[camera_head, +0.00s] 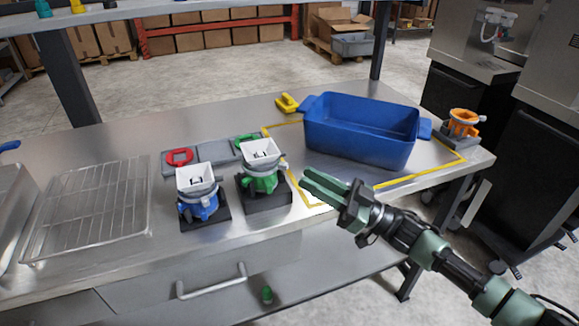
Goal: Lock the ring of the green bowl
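The green bowl (260,183) sits on a dark square base on the steel table, left of the picture's middle. A grey ring (262,168) goes around its top, under a white square hopper (260,152). I cannot tell from here how the ring is turned. My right gripper (314,184), with green fingers, is just right of the green bowl and apart from it. Its fingers lie close side by side, with nothing visible between them. My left gripper is not in view.
A blue bowl (198,207) with its own hopper stands close on the left. A blue bin (360,138) stands behind my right gripper, and an orange bowl (463,124) at the far right. A wire rack (97,205) lies at left. The table's front edge is close to the bowls.

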